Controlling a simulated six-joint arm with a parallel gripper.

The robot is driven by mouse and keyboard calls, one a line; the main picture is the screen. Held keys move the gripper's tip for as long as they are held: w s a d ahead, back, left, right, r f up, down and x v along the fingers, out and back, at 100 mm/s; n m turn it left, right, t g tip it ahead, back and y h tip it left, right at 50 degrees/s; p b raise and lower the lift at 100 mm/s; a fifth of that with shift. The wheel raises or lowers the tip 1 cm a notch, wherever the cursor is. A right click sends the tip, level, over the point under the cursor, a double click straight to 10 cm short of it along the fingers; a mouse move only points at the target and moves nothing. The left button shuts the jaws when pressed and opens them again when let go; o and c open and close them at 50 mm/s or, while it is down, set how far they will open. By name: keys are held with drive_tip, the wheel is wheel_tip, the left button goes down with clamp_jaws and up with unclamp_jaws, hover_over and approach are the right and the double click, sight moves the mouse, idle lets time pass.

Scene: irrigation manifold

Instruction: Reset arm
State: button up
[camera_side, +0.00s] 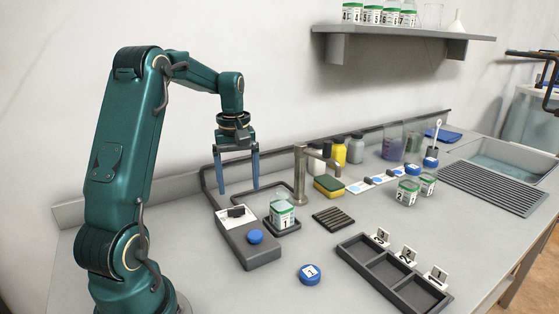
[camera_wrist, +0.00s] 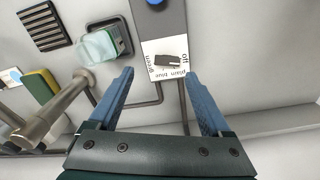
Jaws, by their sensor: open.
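My gripper (camera_side: 239,176) hangs from my raised arm above the back of the grey control box, open and empty. Its two blue fingers also show wide apart in the wrist view (camera_wrist: 160,92). The control box (camera_side: 250,248) has a dark switch (camera_side: 236,211) on a white label and a blue button (camera_side: 255,237). In the wrist view the switch (camera_wrist: 168,61) lies beyond the fingertips, among the words "off", "plain blue" and "green". A jar labelled 1 (camera_side: 282,212) stands on a dark pad under the metal spout (camera_side: 300,175), apart from my gripper.
A blue lid marked 1 (camera_side: 310,274) lies on the bench. A three-slot tray (camera_side: 392,276) with number cards is at the front right. Two jars (camera_side: 407,192) stand near the drain rack (camera_side: 495,188). A sponge (camera_side: 328,186) and bottles stand behind.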

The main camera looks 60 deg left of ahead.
drive_tip(key=d+r+m+t+y, duration=0.1)
drive_tip(key=d+r+m+t, duration=0.2)
drive_tip(key=d, duration=0.4)
drive_tip(key=d+r+m, duration=0.3)
drive_tip(key=d+r, duration=0.2)
drive_tip(key=d, duration=0.2)
drive_tip(key=s+d+f+m+t+h, duration=0.1)
drive_tip(key=s+d+f+m+t, duration=0.1)
drive_tip(key=s+d+m, duration=0.6)
drive_tip(key=shift+s+d+f+m, duration=0.4)
drive_tip(key=shift+s+d+f, duration=0.1)
drive_tip(key=shift+s+f, duration=0.1)
